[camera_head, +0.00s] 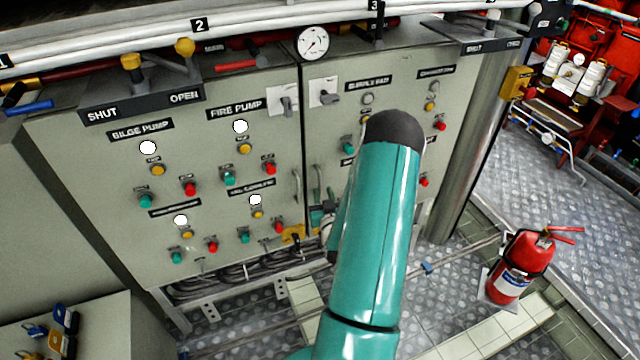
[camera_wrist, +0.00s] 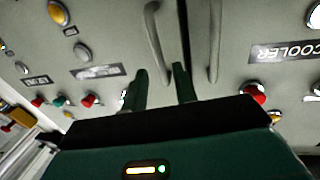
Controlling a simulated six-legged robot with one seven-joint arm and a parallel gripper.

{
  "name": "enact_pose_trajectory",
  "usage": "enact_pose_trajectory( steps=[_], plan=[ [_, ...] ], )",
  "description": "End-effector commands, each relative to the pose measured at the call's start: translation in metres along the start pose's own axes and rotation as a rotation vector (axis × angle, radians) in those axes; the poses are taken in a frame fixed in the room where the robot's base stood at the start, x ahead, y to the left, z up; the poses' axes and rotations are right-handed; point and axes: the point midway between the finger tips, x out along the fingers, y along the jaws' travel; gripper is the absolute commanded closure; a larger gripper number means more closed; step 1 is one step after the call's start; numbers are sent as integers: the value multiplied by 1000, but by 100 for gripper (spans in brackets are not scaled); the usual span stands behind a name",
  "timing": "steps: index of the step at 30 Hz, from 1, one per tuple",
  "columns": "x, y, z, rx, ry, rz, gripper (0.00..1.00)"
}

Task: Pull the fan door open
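The fan door (camera_head: 340,125) is the right grey cabinet panel, labelled SUPPLY FAN, and it looks closed against the left panel. Its curved handle (camera_head: 317,180) is beside the seam. In the wrist view, which looks turned over, the fan door handle (camera_wrist: 153,40) is left of the dark seam. My gripper (camera_wrist: 161,82) is open, with one green finger on each side of the handle's near end in the picture. I cannot tell whether either finger touches it. In the head view my teal arm hides much of the fan door and most of my gripper.
The left panel's handle (camera_head: 296,185) is close by across the seam; it shows in the wrist view (camera_wrist: 215,40). A red knob (camera_wrist: 255,94) is near my gripper's right side. A red fire extinguisher (camera_head: 520,265) stands on the floor at right. A metal column (camera_head: 478,130) is right of the cabinet.

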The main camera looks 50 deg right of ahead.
Motion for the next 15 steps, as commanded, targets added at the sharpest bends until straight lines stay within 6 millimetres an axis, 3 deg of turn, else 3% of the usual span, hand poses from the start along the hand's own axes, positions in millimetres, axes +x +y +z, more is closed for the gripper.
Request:
enact_pose_trajectory(
  steps=[6,15],
  plan=[
    [38,0,0,0,1,0,71],
    [55,0,0,0,0,-1,71]
  ],
)
